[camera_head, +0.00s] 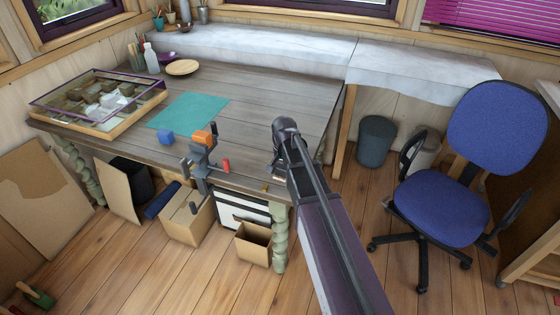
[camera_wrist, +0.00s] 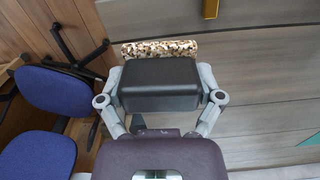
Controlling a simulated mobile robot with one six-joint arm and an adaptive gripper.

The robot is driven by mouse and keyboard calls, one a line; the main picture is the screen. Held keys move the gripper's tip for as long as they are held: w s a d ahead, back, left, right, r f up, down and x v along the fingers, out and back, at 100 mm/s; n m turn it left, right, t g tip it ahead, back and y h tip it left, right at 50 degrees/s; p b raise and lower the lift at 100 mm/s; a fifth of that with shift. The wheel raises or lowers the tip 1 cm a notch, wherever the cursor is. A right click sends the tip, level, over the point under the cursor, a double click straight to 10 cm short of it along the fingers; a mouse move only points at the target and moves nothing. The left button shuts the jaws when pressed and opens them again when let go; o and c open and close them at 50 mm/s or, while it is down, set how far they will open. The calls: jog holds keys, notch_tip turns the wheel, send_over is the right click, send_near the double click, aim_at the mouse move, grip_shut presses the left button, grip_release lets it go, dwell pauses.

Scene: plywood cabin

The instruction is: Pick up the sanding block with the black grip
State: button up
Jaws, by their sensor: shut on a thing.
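The sanding block shows in the wrist view as a black grip (camera_wrist: 160,84) with a speckled brown-and-cream edge (camera_wrist: 160,49) beyond it. My gripper (camera_wrist: 161,92) has a grey finger on each side of the black grip and is shut on it. In the head view my arm reaches over the right front part of the wooden table (camera_head: 262,97). The block is mostly hidden behind my arm there. I cannot tell whether it touches the tabletop.
A grey and orange vise (camera_head: 201,158) is at the front edge. A blue swivel chair (camera_head: 440,208) stands at the right.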

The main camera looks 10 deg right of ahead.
jog(key=shift+s+r, duration=0.2)
jog(key=shift+s, duration=1.9)
jog(key=o, duration=0.7)
jog(key=shift+c, duration=0.2)
jog(key=c, duration=0.5)
jog(key=shift+d, duration=0.15)
